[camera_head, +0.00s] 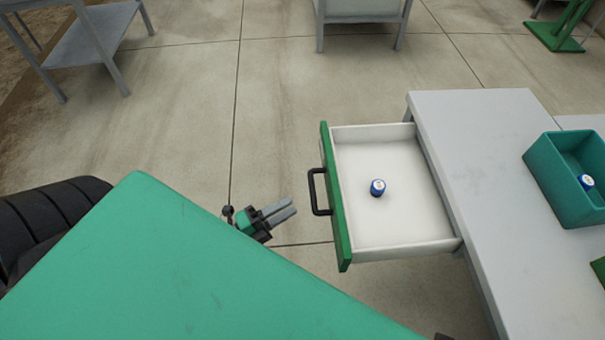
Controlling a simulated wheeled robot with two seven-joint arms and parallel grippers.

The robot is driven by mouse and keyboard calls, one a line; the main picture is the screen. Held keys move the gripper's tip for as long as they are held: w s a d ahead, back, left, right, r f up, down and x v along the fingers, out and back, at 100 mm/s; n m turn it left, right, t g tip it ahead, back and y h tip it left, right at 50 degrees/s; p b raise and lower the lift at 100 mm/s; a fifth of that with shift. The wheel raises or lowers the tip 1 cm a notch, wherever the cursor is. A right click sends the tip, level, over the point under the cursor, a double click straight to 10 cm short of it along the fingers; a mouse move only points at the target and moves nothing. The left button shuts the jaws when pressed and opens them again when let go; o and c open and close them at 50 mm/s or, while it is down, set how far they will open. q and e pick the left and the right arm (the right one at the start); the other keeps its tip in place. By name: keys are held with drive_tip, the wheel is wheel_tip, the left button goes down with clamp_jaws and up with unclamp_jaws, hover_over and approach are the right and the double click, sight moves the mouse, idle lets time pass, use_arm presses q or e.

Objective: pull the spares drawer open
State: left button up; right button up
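The drawer (395,222) stands pulled out from the left side of the grey bench. It has a white inside, a green front (336,200) and a dark bar handle (314,192). A small blue container with a white top (377,187) stands in the drawer. My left gripper (291,208) is just left of the handle, apart from it, with its two grey fingers pointing toward it. A narrow gap shows between the fingers and they hold nothing. My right gripper is not in view.
The grey bench (480,150) fills the right side. On it is a teal bin (560,190) with a similar blue container (586,182). Other grey tables (85,45) stand at the back. The concrete floor (200,120) left of the drawer is clear.

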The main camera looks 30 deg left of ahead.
use_arm(q)
drive_tip(key=v, duration=0.5)
drive_tip(key=shift+s+a, duration=0.15)
drive_tip(key=shift+s, duration=0.05)
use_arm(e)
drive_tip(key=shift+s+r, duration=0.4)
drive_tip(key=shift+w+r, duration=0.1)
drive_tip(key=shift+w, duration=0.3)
